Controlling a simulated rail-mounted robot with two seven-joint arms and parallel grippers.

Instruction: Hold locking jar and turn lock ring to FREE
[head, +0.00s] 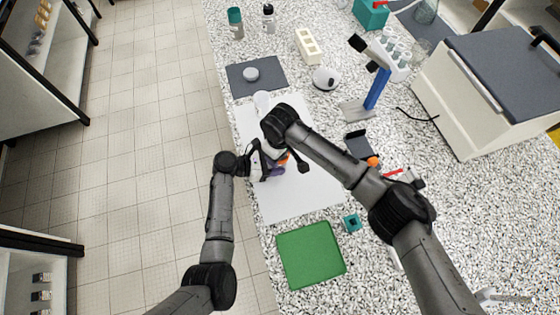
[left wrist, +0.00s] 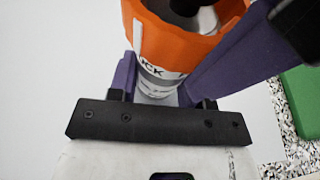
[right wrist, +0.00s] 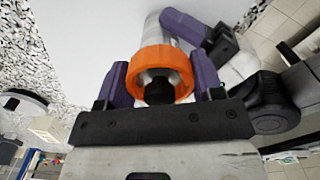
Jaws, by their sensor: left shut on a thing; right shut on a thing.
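The locking jar has a clear or pale body (left wrist: 158,84) and an orange lock ring (right wrist: 160,62) with a dark knob in its middle. A white label on the jar shows letters ending in "CK"; the rest is hidden. In the head view a bit of orange (head: 285,160) shows between my grippers. My left gripper (left wrist: 160,92) is shut on the jar body just below the ring, its purple fingers on both sides. My right gripper (right wrist: 161,88) is shut on the orange ring, with one purple finger on each side. The arms hide most of the jar in the head view.
A white mat (head: 300,200) lies under the work area. A green mat (head: 311,254) and small teal block (head: 352,222) are nearer. A blue-posted stand (head: 377,90), grey pad (head: 270,72) and large box (head: 480,85) stand farther off. The bench edge is at left.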

